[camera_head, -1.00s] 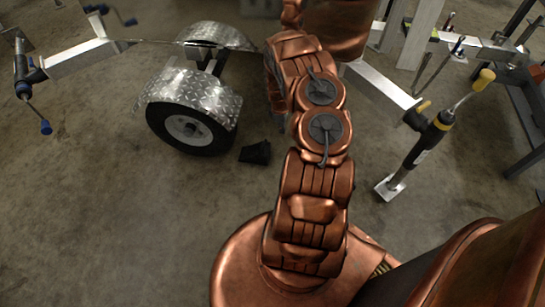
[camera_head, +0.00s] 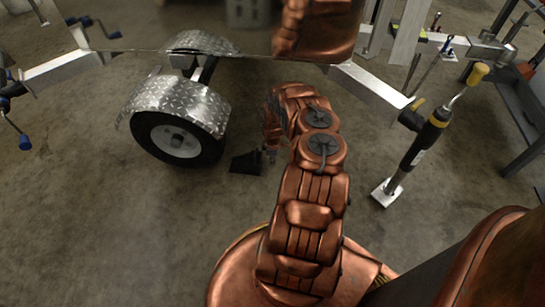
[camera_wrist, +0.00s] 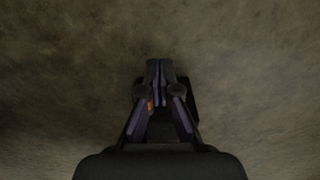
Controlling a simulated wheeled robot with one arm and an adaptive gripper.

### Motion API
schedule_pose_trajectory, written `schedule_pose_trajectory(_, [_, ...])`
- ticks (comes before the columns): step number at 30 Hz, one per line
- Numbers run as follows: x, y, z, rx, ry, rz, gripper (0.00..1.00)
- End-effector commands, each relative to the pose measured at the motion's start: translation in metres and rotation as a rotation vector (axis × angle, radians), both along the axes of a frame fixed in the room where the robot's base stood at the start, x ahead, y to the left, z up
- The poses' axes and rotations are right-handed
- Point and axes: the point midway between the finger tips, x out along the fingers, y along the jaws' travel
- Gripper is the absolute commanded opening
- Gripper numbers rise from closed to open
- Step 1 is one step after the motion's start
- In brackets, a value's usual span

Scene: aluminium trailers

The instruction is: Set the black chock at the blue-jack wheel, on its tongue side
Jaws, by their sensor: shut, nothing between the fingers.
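The black chock (camera_head: 246,162) lies on the floor to the right of the wheel (camera_head: 178,138), a short gap from its tyre. The wheel has a white hub and a silver tread-plate fender (camera_head: 178,103). The blue-handled jack (camera_head: 12,98) stands at the far left, on the end of the tongue, so the chock is on the side away from it. My gripper (camera_head: 270,156) is just right of the chock, close to it; I cannot tell whether they touch. In the wrist view my gripper (camera_wrist: 158,78) has its fingers together and empty, with a dark shape partly hidden behind them.
A jack with a yellow handle (camera_head: 431,135) stands on a foot plate at the right, by another silver beam (camera_head: 370,84). A dark metal frame (camera_head: 510,110) is at the right edge. The concrete floor left of and in front of the wheel is clear.

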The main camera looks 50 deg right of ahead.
Motion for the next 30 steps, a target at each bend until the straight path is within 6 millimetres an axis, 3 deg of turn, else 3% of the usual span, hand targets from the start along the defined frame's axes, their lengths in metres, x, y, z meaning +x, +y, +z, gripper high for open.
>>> schedule_pose_trajectory(4, [0.0,0.001,-0.028,0.002,0.0,-0.002,0.0])
schedule_pose_trajectory(13, [0.028,0.02,-0.022,0.001,0.001,0.0,0.0])
schedule_pose_trajectory(30, [0.038,0.028,-0.02,0.001,0.0,0.0,0.0])
